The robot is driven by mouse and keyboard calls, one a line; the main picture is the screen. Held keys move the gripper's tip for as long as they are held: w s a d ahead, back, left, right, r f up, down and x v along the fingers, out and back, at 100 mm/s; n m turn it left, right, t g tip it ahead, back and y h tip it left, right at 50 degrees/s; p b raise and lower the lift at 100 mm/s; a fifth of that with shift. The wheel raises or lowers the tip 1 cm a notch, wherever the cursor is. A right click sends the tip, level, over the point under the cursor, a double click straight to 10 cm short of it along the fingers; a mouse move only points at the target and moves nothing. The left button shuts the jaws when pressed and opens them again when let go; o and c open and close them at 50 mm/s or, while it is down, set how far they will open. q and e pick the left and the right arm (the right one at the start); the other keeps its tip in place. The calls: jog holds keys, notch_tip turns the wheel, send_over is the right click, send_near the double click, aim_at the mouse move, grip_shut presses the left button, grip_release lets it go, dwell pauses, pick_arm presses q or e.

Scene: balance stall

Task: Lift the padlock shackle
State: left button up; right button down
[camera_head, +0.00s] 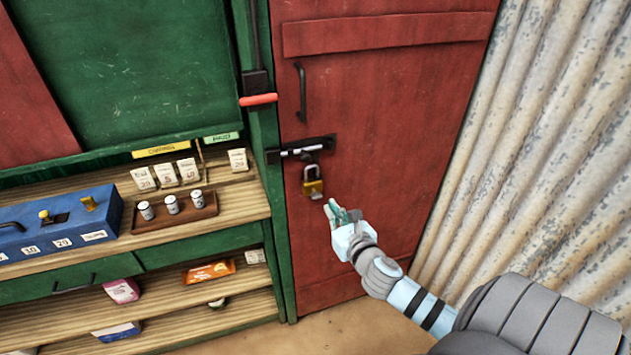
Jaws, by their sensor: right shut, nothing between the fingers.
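A brass-yellow padlock (313,187) with a pale metal shackle (310,172) hangs below a dark bolt (303,149) on the red door (390,120). The shackle's upper end runs up to the bolt hardware; I cannot tell whether it is locked. A small grey part shows at the padlock's lower edge. My right gripper (335,209), with teal and pale fingers, is shut and empty. It is just below and to the right of the padlock and looks apart from it. My left gripper is not in view.
A black door handle (301,92) is above the bolt. A red lever (258,99) is on the green post. Left, a wooden shelf holds a blue box (60,222), a tray (175,222) of small cylinders and several cards. Corrugated metal (530,150) stands at the right.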

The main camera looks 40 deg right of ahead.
jog(key=x, duration=0.7)
jog(key=shift+w+f+b, duration=0.15)
jog(key=shift+w+b, duration=0.15)
jog(key=shift+w+d+r+p, duration=0.2)
jog(key=shift+w+r, duration=0.15)
jog(key=shift+w, duration=0.25)
jog(key=shift+w+d+r+p, duration=0.15)
jog(key=shift+w+r, duration=0.25)
jog(key=shift+w, duration=0.25)
jog(key=shift+w+d+r+p, duration=0.2)
jog(key=shift+w+r, duration=0.15)
jog(key=shift+w, duration=0.25)
